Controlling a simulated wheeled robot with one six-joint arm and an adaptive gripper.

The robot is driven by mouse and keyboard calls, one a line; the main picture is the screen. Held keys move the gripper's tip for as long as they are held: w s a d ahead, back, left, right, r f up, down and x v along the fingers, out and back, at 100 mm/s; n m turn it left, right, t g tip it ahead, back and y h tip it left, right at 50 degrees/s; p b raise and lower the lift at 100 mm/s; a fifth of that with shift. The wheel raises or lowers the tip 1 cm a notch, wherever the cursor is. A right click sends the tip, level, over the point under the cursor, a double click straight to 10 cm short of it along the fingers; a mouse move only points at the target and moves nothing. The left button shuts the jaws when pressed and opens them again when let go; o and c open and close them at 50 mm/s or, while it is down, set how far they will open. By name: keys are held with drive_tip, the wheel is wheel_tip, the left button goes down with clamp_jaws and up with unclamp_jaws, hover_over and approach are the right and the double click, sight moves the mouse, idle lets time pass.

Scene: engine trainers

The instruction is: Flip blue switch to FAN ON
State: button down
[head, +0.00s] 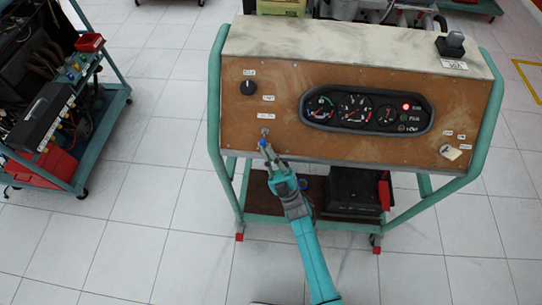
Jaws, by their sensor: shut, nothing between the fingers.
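The engine trainer's brown panel (230,130) faces me in the head view. A small switch (265,131) sits at its lower left, below white labels (266,115) too small to read. A small blue spot, which may be the switch's blue tip, shows at the end of my gripper (264,146). My gripper is shut, with nothing visible between its fingers, and it reaches up from below to the switch. I cannot tell whether they touch. The switch's lower part is hidden by the fingertips, and its position cannot be read.
A black knob (248,87) is above left of the switch, and a gauge cluster (367,110) with a lit red lamp (406,106) is to the right. A key with a tag (451,152) is at lower right. The teal frame (215,90) borders the panel. Another trainer (108,130) stands left.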

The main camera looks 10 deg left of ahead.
drive_tip(key=shift+s+r+m+t+h, duration=0.1)
drive_tip(key=shift+r+m+t+h, duration=0.15)
drive_tip(key=shift+m+t+h, duration=0.45)
drive_tip(key=shift+r+m+t+h, duration=0.2)
drive_tip(key=shift+m+t+h, duration=0.1)
drive_tip(key=shift+m+h, duration=0.8)
drive_tip(key=m+h, duration=0.1)
drive_tip(key=r+m+h, duration=0.1)
drive_tip(key=shift+s+h, duration=0.1)
drive_tip(key=shift+h, duration=0.2)
drive_tip(key=m+h, duration=0.1)
drive_tip(key=r+m+h, duration=0.1)
drive_tip(key=h, duration=0.1)
drive_tip(key=r+m+h, duration=0.1)
drive_tip(key=m, duration=0.1)
drive_tip(key=shift+w+g, duration=0.3)
drive_tip(key=shift+w, duration=0.05)
drive_tip(key=shift+s+d+f, duration=0.1)
